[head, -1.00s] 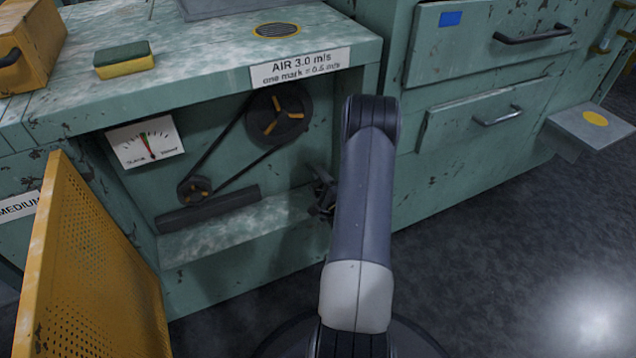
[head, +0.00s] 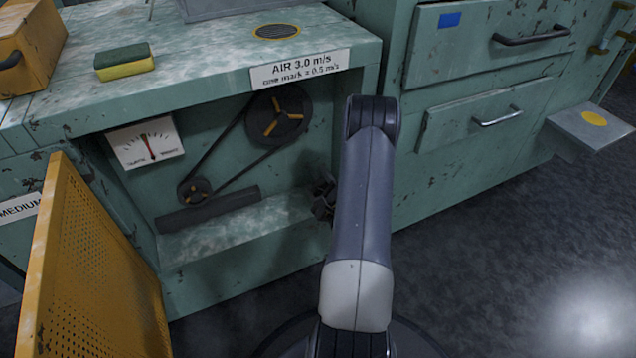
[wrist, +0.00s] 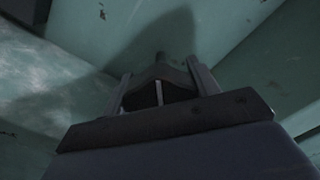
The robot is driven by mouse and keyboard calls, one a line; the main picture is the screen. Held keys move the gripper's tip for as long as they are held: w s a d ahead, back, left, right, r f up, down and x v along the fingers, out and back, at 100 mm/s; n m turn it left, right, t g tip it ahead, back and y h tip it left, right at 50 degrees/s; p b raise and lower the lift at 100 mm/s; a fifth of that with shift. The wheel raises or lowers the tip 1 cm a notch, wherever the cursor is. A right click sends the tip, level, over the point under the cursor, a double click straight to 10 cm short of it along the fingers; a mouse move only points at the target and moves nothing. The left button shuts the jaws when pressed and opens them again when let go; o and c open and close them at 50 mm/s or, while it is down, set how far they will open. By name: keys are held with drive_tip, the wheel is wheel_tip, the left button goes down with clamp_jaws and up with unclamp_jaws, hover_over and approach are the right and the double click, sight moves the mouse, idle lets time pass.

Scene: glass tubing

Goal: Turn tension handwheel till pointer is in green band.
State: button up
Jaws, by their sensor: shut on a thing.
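The green band is too small to make out clearly against the pointer. In the wrist view, my gripper (wrist: 160,88) has a finger on each side of a dark handwheel (wrist: 160,92) with a pale line on it, and is shut on it. In the head view my arm hides most of this, with only a dark part of the gripper (head: 323,194) showing at its left.
A belt runs between a small pulley (head: 195,190) and a large pulley (head: 278,116) in the bay. A yellow perforated guard (head: 95,275) stands open at the left. A sponge (head: 124,61) lies on the bench top. Drawers (head: 470,120) are at the right, with floor free before them.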

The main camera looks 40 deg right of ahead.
drive_tip(key=shift+s+f, duration=0.1)
drive_tip(key=o, duration=1)
drive_tip(key=p+v, duration=0.2)
drive_tip(key=v, duration=0.8)
drive_tip(key=shift+s, duration=0.4)
drive_tip(key=shift+w, duration=0.15)
drive_tip(key=b+x, duration=0.2)
drive_tip(key=x, duration=0.8)
drive_tip(key=shift+w, duration=0.4)
drive_tip(key=shift+s, duration=0.1)
